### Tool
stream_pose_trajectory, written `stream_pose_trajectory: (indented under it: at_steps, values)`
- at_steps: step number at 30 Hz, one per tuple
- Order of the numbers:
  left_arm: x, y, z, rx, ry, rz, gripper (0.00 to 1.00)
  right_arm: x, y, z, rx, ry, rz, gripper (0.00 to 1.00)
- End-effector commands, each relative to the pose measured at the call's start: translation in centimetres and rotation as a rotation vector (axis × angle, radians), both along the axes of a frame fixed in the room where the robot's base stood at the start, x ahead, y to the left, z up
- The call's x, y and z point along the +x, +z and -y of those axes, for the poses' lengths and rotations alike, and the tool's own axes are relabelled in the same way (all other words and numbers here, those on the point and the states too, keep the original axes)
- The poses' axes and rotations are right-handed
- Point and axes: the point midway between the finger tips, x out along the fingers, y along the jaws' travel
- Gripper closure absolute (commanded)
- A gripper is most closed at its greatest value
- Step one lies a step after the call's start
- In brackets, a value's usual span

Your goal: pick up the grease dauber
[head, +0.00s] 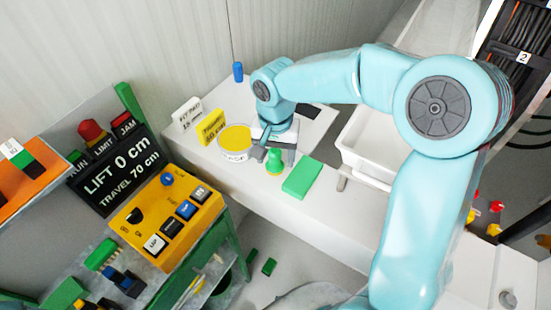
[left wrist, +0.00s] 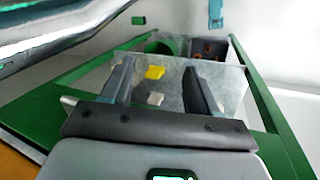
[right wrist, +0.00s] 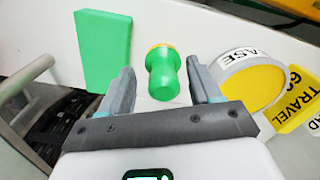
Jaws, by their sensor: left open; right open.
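The grease dauber (head: 274,162), a small green knobbed piece with a yellow rim, stands on the white bench ledge. In the right wrist view the dauber (right wrist: 162,78) shows between the two fingertips, with gaps on both sides. My right gripper (head: 276,146) is open and empty, just above and behind the dauber in the head view. My left gripper (left wrist: 156,80) is open and empty over a grey tray with green edges; it is not visible in the head view.
A round grease tin with a yellow top (head: 235,138) stands left of the dauber, and a flat green block (head: 301,178) lies right of it. A yellow travel card (head: 212,127) and a white bin (head: 372,152) are near. A control panel (head: 165,213) fills the left.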

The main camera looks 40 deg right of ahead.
Motion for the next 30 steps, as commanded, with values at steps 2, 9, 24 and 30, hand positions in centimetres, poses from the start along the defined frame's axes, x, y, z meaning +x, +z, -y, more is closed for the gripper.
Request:
stream_pose_trajectory:
  at_steps: [2,9,24,30]
  values:
    - [0.0,0.5,0.0,0.000,0.000,0.000,0.40,0.0,-1.2,0.0,0.001,-0.001,-0.005,0.37]
    - [0.0,0.5,0.0,0.000,0.000,0.000,0.40,0.2,-2.7,0.1,0.000,0.000,-0.001,0.37]
    - [0.0,0.5,0.0,0.000,0.000,0.000,0.40,0.2,-2.5,0.0,0.000,-0.001,0.000,0.85]
    - [0.0,0.4,0.0,0.000,0.000,0.000,0.40,0.3,-1.5,0.0,0.000,-0.001,0.003,0.85]
